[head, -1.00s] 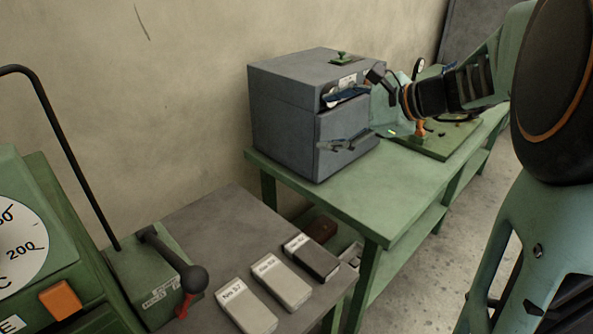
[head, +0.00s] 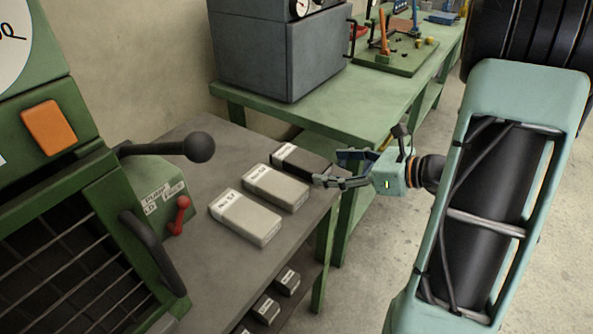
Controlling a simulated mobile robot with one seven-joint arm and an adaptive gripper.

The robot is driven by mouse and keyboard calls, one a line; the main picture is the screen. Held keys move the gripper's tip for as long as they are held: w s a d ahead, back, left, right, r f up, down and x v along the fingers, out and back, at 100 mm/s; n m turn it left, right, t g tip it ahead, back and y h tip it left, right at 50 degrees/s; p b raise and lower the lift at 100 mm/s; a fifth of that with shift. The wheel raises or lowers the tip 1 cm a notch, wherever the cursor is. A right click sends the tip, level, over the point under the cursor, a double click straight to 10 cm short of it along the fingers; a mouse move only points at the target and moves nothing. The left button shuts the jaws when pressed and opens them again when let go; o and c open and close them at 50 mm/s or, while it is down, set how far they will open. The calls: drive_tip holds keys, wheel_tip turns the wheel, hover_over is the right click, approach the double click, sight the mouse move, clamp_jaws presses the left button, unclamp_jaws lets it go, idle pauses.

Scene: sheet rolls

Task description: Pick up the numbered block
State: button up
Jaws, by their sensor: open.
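Three labelled blocks lie in a row on the grey table in the head view. The nearest is a pale block (head: 246,218) with a label that seems to read "No 57". Behind it is a second pale block (head: 276,188) with a label too small to read surely. The farthest is a dark block (head: 300,160) with a white label end. My gripper (head: 335,168) is open at the right end of the dark block, its fingers pointing left. I cannot tell whether the fingers touch the block or straddle it.
A green machine with a black lever (head: 200,148) and a red lever (head: 180,215) stands at the left. A green bench (head: 385,105) with a grey cabinet (head: 280,55) is behind. Small blocks (head: 267,308) lie on the lower shelf. Open floor is at right.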

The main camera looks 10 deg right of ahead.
sight(316, 165)
drive_tip(key=x, duration=0.5)
drive_tip(key=shift+b, duration=0.35)
drive_tip(key=shift+w+r+b+x, duration=0.1)
drive_tip(key=shift+r+b+x, duration=0.1)
drive_tip(key=shift+x, duration=0.7)
drive_tip(key=shift+w+r+b+x, duration=0.1)
drive_tip(key=shift+b+x, duration=0.1)
drive_tip(key=shift+x, duration=0.7)
drive_tip(key=shift+w+r+b+x, duration=0.1)
drive_tip(key=shift+r+b+x, duration=0.1)
drive_tip(key=shift+x, duration=0.7)
drive_tip(key=shift+d, duration=0.1)
drive_tip(key=shift+c, duration=0.6)
drive_tip(key=c, duration=1.5)
